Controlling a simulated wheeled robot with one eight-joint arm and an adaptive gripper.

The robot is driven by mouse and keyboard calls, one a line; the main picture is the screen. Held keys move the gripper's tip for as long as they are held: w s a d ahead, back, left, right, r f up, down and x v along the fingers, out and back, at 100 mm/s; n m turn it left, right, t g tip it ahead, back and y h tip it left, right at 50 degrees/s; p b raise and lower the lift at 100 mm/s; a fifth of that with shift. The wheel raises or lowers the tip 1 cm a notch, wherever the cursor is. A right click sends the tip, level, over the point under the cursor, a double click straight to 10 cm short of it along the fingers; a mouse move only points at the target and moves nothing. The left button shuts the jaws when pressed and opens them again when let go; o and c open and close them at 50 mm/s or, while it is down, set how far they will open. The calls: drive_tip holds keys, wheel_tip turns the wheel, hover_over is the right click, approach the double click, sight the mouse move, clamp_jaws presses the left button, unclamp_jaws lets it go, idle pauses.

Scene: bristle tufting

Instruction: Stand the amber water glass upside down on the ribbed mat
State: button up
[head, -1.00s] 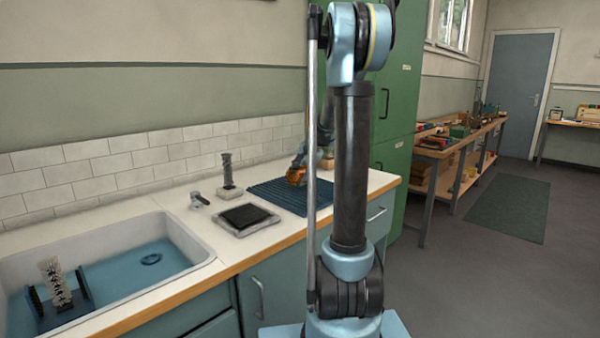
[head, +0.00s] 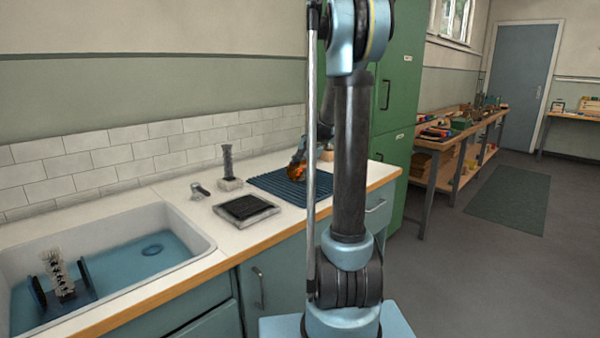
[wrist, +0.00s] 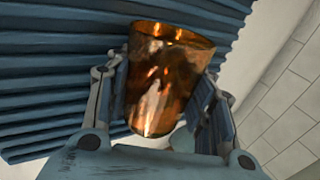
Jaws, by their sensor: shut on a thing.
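The amber water glass (wrist: 165,80) is between the two fingers of my gripper (wrist: 168,95), which is shut on its sides. In the wrist view its wider end points to the top of the picture and its narrower end toward my palm. In the head view the glass (head: 296,172) is small and partly covered by my gripper (head: 297,166), over the ribbed mat. The blue ribbed mat (head: 268,182) lies on the counter, and its ridges fill the area behind the glass in the wrist view (wrist: 60,75). I cannot tell whether the glass touches the mat.
Left of the mat are a dark square pad on a pale tray (head: 243,207), an upright dark brush-like piece (head: 228,163) and a tap (head: 199,190). A sink (head: 190,245) with blue water and a bristly item (head: 62,280) is farther left. The tiled wall (head: 100,170) is behind.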

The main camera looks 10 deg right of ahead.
drive_tip(key=o, duration=1.4)
drive_tip(key=v, duration=1.1)
drive_tip(key=s+a+f+n+g+h, duration=0.1)
drive_tip(key=s+a+f+n, duration=0.15)
drive_tip(key=s, duration=0.75)
drive_tip(key=s+a+f+n+g, duration=0.1)
drive_tip(key=s+f+n, duration=0.15)
drive_tip(key=s, duration=0.75)
drive_tip(key=s+f+n, duration=0.2)
drive_tip(key=s+f, duration=0.2)
drive_tip(key=s, duration=0.2)
drive_tip(key=s+f+n+h, duration=0.1)
drive_tip(key=s+f+n, duration=0.1)
drive_tip(key=s+f, duration=0.2)
drive_tip(key=s+f+n+g+h, duration=0.1)
drive_tip(key=s+f, duration=0.3)
drive_tip(key=s, duration=0.5)
drive_tip(key=shift+s+d+f+n, duration=0.15)
drive_tip(key=shift+d+f+n, duration=0.2)
drive_tip(key=shift+f+n, duration=0.05)
